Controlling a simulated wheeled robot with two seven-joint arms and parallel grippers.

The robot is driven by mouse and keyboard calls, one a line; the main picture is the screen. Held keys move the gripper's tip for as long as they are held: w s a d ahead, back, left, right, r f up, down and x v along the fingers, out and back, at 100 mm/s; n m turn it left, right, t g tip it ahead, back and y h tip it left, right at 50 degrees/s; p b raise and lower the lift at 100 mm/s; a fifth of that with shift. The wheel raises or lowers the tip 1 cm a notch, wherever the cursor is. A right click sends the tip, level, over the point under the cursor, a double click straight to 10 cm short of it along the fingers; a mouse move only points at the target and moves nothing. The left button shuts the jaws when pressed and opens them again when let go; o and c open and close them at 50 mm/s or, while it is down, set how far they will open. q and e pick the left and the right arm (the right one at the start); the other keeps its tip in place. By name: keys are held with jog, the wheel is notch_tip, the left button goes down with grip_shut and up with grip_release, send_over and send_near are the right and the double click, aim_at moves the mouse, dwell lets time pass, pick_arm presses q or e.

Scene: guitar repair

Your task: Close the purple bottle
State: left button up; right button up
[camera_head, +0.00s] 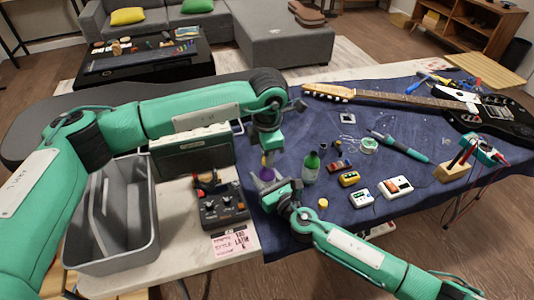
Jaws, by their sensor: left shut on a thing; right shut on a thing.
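The purple bottle (266,173) stands upright near the left edge of the blue cloth, small and partly hidden between my two grippers. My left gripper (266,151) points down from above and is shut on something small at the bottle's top. That piece looks like its cap, but the fingers cover most of it. I cannot tell whether the cap sits on the neck. My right gripper (268,183) reaches in from the lower right and is shut on the purple bottle's lower body.
A green bottle (311,167) stands just right of my grippers, with a small yellow item (322,203) nearby. A mixer-like device (221,207), a grey bin (150,215) and an amplifier (190,158) are on the left. A guitar (400,97) lies at the back.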

pick_arm(q)
jog(key=shift+f, duration=0.6)
jog(key=m, duration=0.4)
jog(key=shift+m, duration=0.3)
jog(key=m, duration=0.4)
jog(key=shift+m, duration=0.3)
jog(key=m, duration=0.4)
jog(key=shift+m, duration=0.4)
jog(key=m, duration=1.8)
jog(key=shift+m, duration=0.3)
